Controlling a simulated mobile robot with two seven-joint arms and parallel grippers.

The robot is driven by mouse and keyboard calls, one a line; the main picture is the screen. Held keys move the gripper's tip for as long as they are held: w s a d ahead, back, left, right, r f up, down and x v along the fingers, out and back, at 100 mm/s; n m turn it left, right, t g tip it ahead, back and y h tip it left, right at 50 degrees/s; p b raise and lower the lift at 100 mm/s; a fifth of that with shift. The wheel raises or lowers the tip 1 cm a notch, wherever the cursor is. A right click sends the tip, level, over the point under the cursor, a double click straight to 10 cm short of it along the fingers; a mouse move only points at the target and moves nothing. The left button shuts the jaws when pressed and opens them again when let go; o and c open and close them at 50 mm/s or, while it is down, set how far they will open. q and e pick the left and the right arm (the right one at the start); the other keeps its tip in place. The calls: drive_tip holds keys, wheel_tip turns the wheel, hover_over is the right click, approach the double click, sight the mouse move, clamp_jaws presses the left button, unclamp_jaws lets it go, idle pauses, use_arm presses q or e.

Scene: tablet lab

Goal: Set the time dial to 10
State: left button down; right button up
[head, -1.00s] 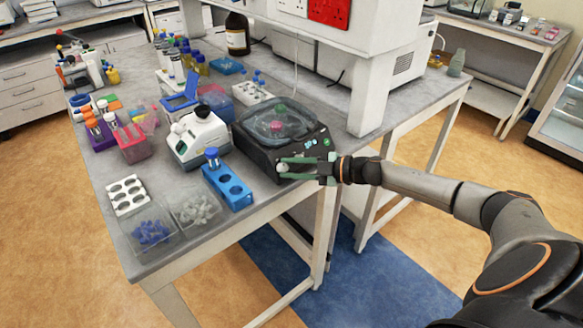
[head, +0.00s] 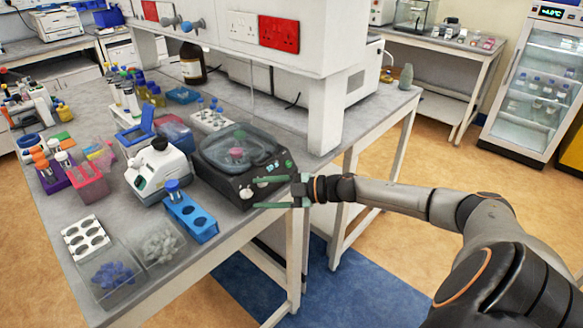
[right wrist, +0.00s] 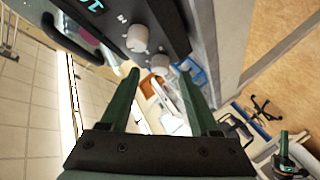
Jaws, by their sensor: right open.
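The black centrifuge (head: 222,186) with a clear domed lid stands at the table's front edge. A pale round dial (head: 246,192) is on its front face. The right wrist view shows two pale knobs on the dark panel: a larger one (right wrist: 140,38) beside a partly visible "IN" label and another (right wrist: 160,63) beyond it. Which is the time dial is not certain, and no pointer setting is readable. My right gripper (head: 258,193) is open and empty, its green fingertips just short of the dial, one above and one below.
A blue tube rack (head: 190,216) and a white microscope-like device (head: 156,167) stand left of the centrifuge. A white rack (head: 86,238) and clear bins lie at the near corner. A white shelf post (head: 325,115) rises behind to the right.

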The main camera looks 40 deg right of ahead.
drive_tip(key=p+v, duration=0.1)
drive_tip(key=v, duration=0.9)
drive_tip(key=shift+f, duration=0.1)
idle(0.5)
drive_tip(key=s+a+f+m+h, duration=0.2)
drive_tip(key=s+a+f+m, duration=0.2)
drive_tip(key=a+f, duration=0.3)
drive_tip(key=s+a+f+m+h, duration=0.25)
drive_tip(key=a+f+m, duration=0.2)
drive_tip(key=f, duration=0.55)
drive_tip(key=s+a+f+m+g+h, duration=0.1)
drive_tip(key=s+a+f+m, duration=0.2)
drive_tip(key=s+a, duration=0.2)
drive_tip(key=s+a+f+m+g+h, duration=0.1)
drive_tip(key=s+a+f+m+g, duration=0.1)
drive_tip(key=s+a, duration=0.3)
drive_tip(key=a+f+m, duration=0.1)
drive_tip(key=a, duration=0.3)
drive_tip(key=shift+s+a, duration=0.25)
drive_tip(key=shift+a, duration=0.15)
